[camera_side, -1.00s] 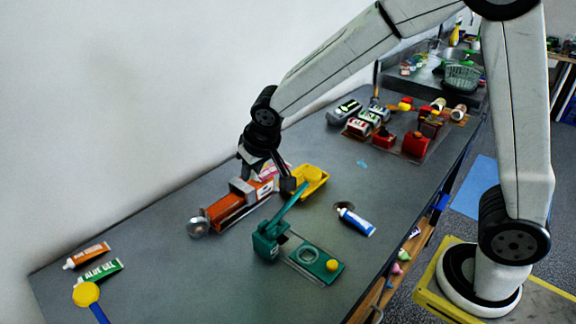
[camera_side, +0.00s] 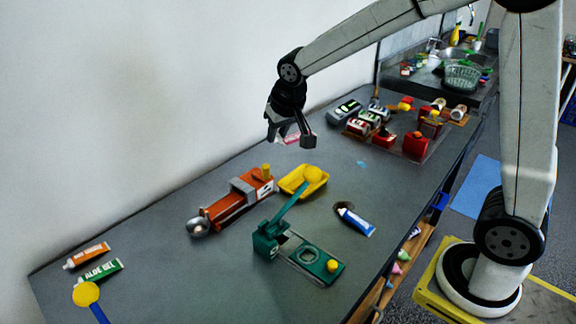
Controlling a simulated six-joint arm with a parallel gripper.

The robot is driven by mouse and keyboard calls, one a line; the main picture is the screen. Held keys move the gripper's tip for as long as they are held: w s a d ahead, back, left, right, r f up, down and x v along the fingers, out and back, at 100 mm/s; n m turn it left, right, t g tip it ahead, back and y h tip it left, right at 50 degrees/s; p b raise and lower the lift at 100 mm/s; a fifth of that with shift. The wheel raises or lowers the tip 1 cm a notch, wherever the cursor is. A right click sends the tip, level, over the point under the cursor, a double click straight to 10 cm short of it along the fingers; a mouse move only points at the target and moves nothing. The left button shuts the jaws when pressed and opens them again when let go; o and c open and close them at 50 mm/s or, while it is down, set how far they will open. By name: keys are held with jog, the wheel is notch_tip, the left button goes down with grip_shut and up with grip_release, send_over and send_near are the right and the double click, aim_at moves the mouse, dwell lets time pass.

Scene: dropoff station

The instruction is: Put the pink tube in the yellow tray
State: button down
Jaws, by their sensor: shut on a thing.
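My gripper (camera_side: 291,139) is up above the table, beyond the yellow tray in the picture. It is shut on the pink tube (camera_side: 291,138), of which only a small pink and white part shows between the dark fingers. The rest of the tube is hidden by the fingers. The yellow tray (camera_side: 291,185) lies on the table below my gripper and a little to its right. The round yellow knob of the green press covers part of the tray in this view, so its inside is only partly seen.
An orange machine (camera_side: 230,204) stands left of the tray. A green lever press (camera_side: 270,238) stands in front of it. A blue and white tube (camera_side: 355,220) lies to the right. Orange and green tubes (camera_side: 100,270) lie at the far left. Red devices (camera_side: 415,145) stand at the back right.

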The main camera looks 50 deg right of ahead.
aim_at(285, 139)
jog(key=d+f+n, duration=0.1)
jog(key=d+f, duration=0.1)
jog(key=f+n+y, duration=0.1)
jog(key=f, duration=0.1)
jog(key=shift+w+d+f+n, duration=0.1)
jog(key=shift+w+d+n, duration=0.2)
jog(key=shift+w+d, duration=0.1)
jog(key=w+d+f+n+y, duration=0.1)
jog(key=d+f+n, duration=0.3)
jog(key=d+f, duration=0.4)
jog(key=shift+f+n+y, duration=0.2)
jog(key=shift+n+y, duration=0.1)
jog(key=shift+y, duration=0.2)
jog(key=shift+f, duration=5)
jog(key=shift+f, duration=0.1)
jog(key=c, duration=0.8)
grip_release()
